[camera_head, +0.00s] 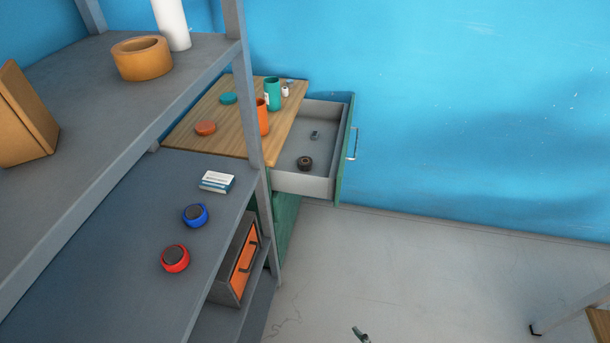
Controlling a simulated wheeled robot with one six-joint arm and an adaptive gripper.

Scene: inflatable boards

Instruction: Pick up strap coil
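No label names the strap coil, and I see more than one coil-like thing. A small dark brown coil (305,162) lies flat in the open drawer (318,188), near its front-left part. A blue-rimmed round coil (195,215) and a red-rimmed one (175,258) lie apart on the lower grey shelf (110,220). I cannot tell for sure which is the strap coil. I do not make out my gripper in this view.
A wide orange-brown roll (141,58) and a cardboard box (24,115) stand on the upper shelf. A wooden top (220,110) holds cups and lids beside the drawer. A shelf post (246,90) stands before it. A small dark object (361,335) shows at the bottom edge.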

